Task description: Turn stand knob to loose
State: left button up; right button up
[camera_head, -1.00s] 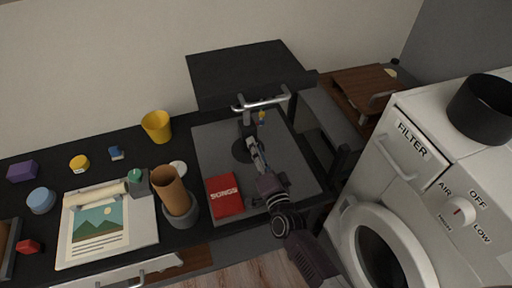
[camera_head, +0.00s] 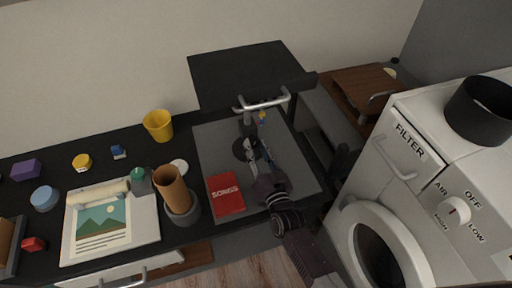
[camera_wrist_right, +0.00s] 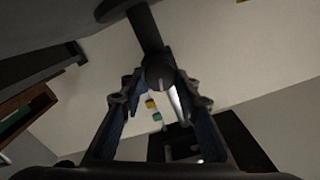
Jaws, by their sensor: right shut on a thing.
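The stand's dark post (camera_head: 247,122) rises from a round dark base (camera_head: 239,150) on a grey mat, under a tilted black panel (camera_head: 245,72). In the right wrist view the post (camera_wrist_right: 147,28) carries a round dark grey knob (camera_wrist_right: 160,76) with a short pale mark on its face. My right gripper (camera_head: 254,146) reaches the post from the front. In the wrist view its fingers (camera_wrist_right: 160,84) are shut on the knob from both sides. The knob is hard to make out in the head view. My left gripper is out of view.
A red SONGS book (camera_head: 226,194) lies left of my right arm. A brown cylinder in a grey holder (camera_head: 183,214) and a yellow cup (camera_head: 158,125) stand farther left. A silver bar (camera_head: 264,103) crosses above the gripper. A white washer-like machine (camera_head: 400,185) stands at right.

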jog(key=shift+f, duration=0.1)
dwell(0.4)
jog(key=o, duration=1.2)
jog(key=shift+c, duration=0.2)
jog(key=shift+s, duration=0.1)
jog(key=v, duration=1.2)
